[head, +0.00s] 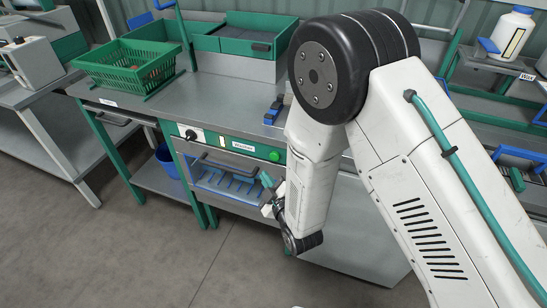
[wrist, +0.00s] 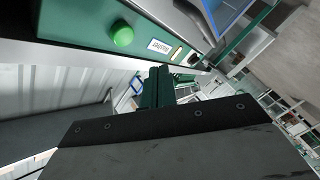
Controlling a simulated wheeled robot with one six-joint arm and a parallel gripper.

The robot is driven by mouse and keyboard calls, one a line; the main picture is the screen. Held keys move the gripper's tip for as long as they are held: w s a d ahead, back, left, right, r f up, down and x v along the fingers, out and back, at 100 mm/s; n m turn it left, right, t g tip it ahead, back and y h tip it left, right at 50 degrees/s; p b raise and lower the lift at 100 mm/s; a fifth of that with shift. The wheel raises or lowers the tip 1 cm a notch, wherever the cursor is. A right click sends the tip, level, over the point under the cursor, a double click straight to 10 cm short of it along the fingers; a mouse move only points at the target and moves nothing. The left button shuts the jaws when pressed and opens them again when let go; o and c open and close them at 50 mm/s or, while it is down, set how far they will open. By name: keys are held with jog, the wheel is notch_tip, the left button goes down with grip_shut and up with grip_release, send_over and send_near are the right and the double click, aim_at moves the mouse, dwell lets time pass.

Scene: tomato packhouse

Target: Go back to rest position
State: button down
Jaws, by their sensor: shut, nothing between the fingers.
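My gripper (head: 266,181) hangs low in front of the washer (head: 232,152) in the head view, its green fingertips close to the front panel. In the wrist view the two green fingers (wrist: 157,86) are together with nothing between them. My arm bends down from the right and hides part of the bench and the washer's right side. The washer's green button (wrist: 122,35) and label (wrist: 159,46) are close by in the wrist view. I cannot tell whether the fingers touch the washer.
A green basket (head: 125,66) with a little red inside stands on the steel bench (head: 215,98), with green trays (head: 245,38) behind. A blue rack (head: 225,182) shows inside the washer. A blue bin (head: 167,160) is below the bench. Open floor (head: 130,250) lies at lower left.

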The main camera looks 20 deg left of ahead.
dwell(0.5)
jog(key=s+d+f+m+g+h, duration=0.25)
jog(key=f+g+h, duration=0.2)
jog(key=f, duration=0.45)
jog(key=s+d+r+m+g+h, duration=0.2)
jog(key=d+g, duration=0.1)
jog(key=d, duration=0.2)
jog(key=s+d+r+m+g+h, duration=0.1)
jog(key=s+d+r+m, duration=0.3)
jog(key=d+r, duration=0.8)
jog(key=s+d+r+m+g+h, duration=0.1)
jog(key=s+d+r+m+h, duration=0.1)
jog(key=s+d+r+m, duration=0.3)
jog(key=s+d+r+m+g+h, duration=0.1)
jog(key=s+d+r+m, duration=0.3)
jog(key=s+d+r, duration=0.6)
jog(key=d+r+g, duration=0.1)
jog(key=d+r, duration=0.8)
jog(key=r, duration=0.1)
jog(key=shift+s+d+r+h, duration=0.15)
jog(key=shift+s+r+h, duration=0.15)
jog(key=shift+r+h, duration=0.05)
